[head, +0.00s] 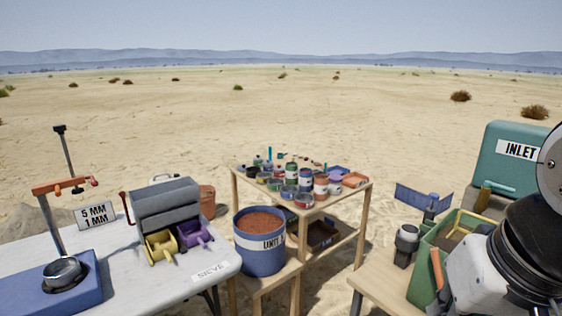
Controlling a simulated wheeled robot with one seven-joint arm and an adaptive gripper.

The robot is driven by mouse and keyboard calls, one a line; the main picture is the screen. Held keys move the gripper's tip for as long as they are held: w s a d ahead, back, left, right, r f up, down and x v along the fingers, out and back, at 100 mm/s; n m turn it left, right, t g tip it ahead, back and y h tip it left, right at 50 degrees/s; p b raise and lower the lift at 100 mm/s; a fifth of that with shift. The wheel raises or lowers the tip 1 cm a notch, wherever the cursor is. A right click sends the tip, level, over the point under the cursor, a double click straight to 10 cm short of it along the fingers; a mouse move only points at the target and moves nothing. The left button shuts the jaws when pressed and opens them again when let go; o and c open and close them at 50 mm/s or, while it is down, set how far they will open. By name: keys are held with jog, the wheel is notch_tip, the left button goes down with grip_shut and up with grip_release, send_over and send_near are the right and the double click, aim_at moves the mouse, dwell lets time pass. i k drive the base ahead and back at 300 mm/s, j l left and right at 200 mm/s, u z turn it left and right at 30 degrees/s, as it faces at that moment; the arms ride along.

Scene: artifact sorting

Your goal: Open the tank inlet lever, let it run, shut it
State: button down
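The teal tank (496,166) stands at the right with a white label (519,151) reading INLET. My arm, in black and white, covers the tank's lower right part and the area around it. A small brownish-yellow part (483,196) shows below the tank's left side; I cannot tell if it is the lever. No inlet lever can be made out clearly. My gripper is not visible.
A green bin (425,262) with an orange handle stands below the tank on a wooden table (380,284). A sieve table (130,270) fills the left.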

aim_at(487, 184)
jog(key=z, duration=0.95)
